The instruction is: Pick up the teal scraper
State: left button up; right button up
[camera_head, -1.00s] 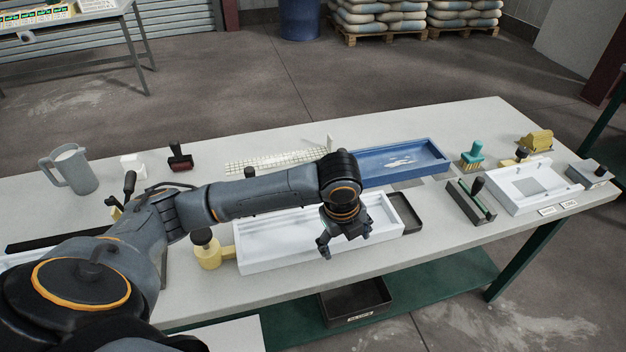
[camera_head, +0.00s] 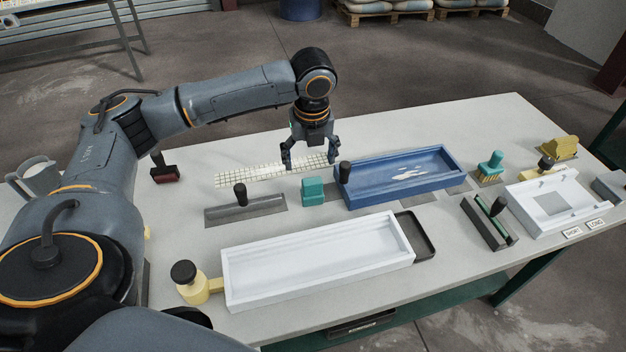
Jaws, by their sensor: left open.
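A small teal block (camera_head: 313,190), which looks like the teal scraper, lies on the table just left of the blue tray (camera_head: 452,152). My left gripper (camera_head: 311,160) is open and empty, pointing down above and slightly behind the teal block, apart from it. Its fingers overlap the white mesh strip (camera_head: 245,175) in the view. A second teal thing, a brush with pale bristles (camera_head: 490,167), stands right of the blue tray. My right gripper is not in view.
A black handle (camera_head: 345,172) stands at the blue tray's left end. A grey black-handled float (camera_head: 245,207) lies left of the teal block. A long white tray (camera_head: 228,285) lies in front. A white frame mould (camera_head: 520,215) is at the right. Bare table lies between float and white tray.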

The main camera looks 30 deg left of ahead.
aim_at(309, 179)
pick_arm(q)
jog(key=shift+w+a+f, duration=0.35)
jog(key=shift+w+f, duration=0.05)
jog(key=shift+f, duration=0.3)
notch_tip(309, 179, down, 6)
jog(key=shift+r+p, duration=0.2)
jog(key=shift+p, duration=0.2)
jog(key=shift+a+f, duration=0.15)
jog(key=shift+f, duration=0.2)
jog(key=shift+w+f, duration=0.15)
jog(key=shift+f, duration=0.1)
jog(key=f, duration=0.1)
jog(key=f+p, duration=0.1)
jog(key=f, duration=0.2)
jog(key=shift+w+d+f, duration=0.15)
jog(key=shift+d, duration=0.1)
jog(key=shift+w+a+f, duration=0.1)
jog(key=shift+f, duration=0.35)
jog(key=shift+c, duration=0.2)
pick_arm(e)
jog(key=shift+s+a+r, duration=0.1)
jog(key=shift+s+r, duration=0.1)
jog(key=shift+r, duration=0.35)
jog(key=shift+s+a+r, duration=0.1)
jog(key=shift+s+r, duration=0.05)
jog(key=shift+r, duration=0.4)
